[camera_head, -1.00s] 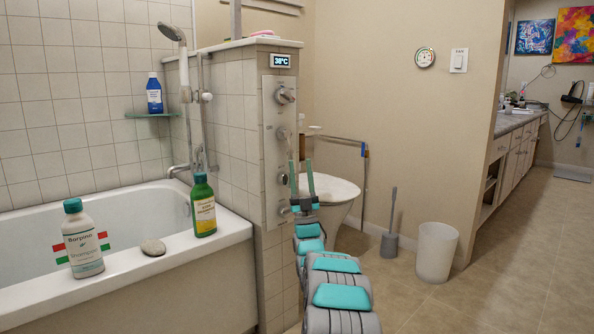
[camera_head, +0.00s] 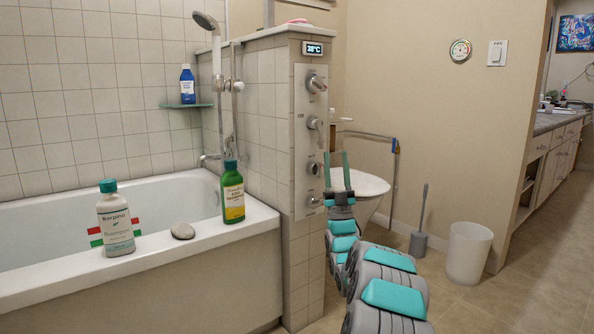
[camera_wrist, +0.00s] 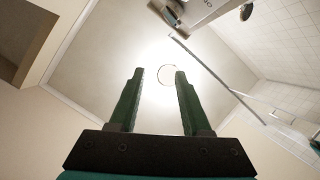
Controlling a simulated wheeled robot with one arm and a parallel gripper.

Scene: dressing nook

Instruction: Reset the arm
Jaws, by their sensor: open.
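My gripper (camera_head: 337,172) is open and empty, with its two green fingers pointing up and apart. In the head view it stands in front of the shower pillar's right edge and the white basin or toilet (camera_head: 362,186). My grey and teal arm stretches forward below it. In the wrist view the open fingers (camera_wrist: 154,100) point toward the ceiling (camera_wrist: 110,75), with a round light (camera_wrist: 168,74) between them. Nothing is between the fingers.
The tiled pillar with knobs (camera_head: 308,150) is close left of my gripper. A bathtub (camera_head: 150,265) holds a shampoo bottle (camera_head: 115,225), a stone (camera_head: 182,231) and a green bottle (camera_head: 233,197) on its rim. A white bin (camera_head: 468,254) and toilet brush (camera_head: 419,240) stand right.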

